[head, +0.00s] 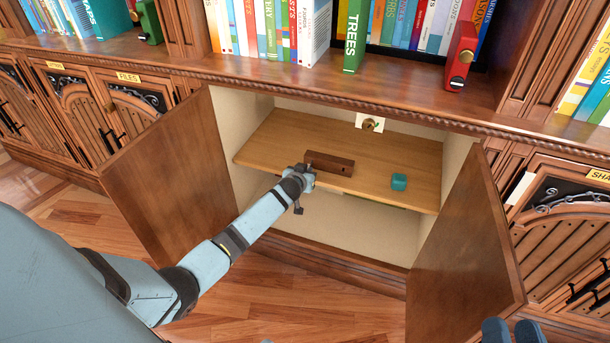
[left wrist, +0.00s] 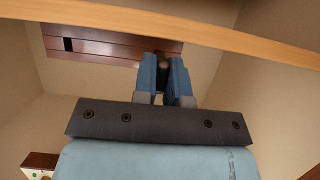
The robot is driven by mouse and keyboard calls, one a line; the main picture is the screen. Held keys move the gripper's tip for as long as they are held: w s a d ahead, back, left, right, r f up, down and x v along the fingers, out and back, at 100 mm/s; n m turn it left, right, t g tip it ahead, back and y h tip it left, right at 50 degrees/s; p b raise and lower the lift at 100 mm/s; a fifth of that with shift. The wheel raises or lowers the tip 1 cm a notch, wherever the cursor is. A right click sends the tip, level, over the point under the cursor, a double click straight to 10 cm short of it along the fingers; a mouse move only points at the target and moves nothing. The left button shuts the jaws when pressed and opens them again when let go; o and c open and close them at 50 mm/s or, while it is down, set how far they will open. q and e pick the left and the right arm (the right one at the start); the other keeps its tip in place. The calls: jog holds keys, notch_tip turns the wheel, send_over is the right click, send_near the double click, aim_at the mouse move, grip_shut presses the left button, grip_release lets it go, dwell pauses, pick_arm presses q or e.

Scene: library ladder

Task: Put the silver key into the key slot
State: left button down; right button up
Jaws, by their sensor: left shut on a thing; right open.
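My left gripper (head: 308,176) reaches into the open cabinet at the front edge of the shelf (head: 270,150), close to the left end of a brown wooden block (head: 330,164). In the left wrist view its blue fingers (left wrist: 163,72) are shut on a small dark brown thing (left wrist: 162,60), mostly hidden between them. Behind it is a reddish-brown grooved panel (left wrist: 110,50) with a dark slot at its left. I cannot make out a silver key. A white plate with a round brass fitting (head: 369,124) is on the cabinet's back wall. My right gripper (head: 515,331) is open at the bottom right.
A teal cube (head: 399,182) sits on the shelf's right part. Two cabinet doors, left (head: 172,175) and right (head: 465,260), stand open on either side. A red object (head: 461,58) and a green book (head: 355,38) stand on the upper bookshelf.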

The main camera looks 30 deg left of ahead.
pick_arm(q)
jog(key=shift+w, duration=0.35)
pick_arm(e)
jog(key=shift+s+f, duration=0.15)
jog(key=shift+f, duration=0.2)
pick_arm(q)
jog(key=shift+w+a+b, duration=0.2)
jog(key=shift+w+b, duration=0.15)
jog(key=shift+w, duration=0.15)
pick_arm(e)
jog(key=shift+f, duration=0.1)
pick_arm(q)
jog(key=c, duration=1.1)
grip_release()
pick_arm(e)
jog(key=shift+w, duration=0.2)
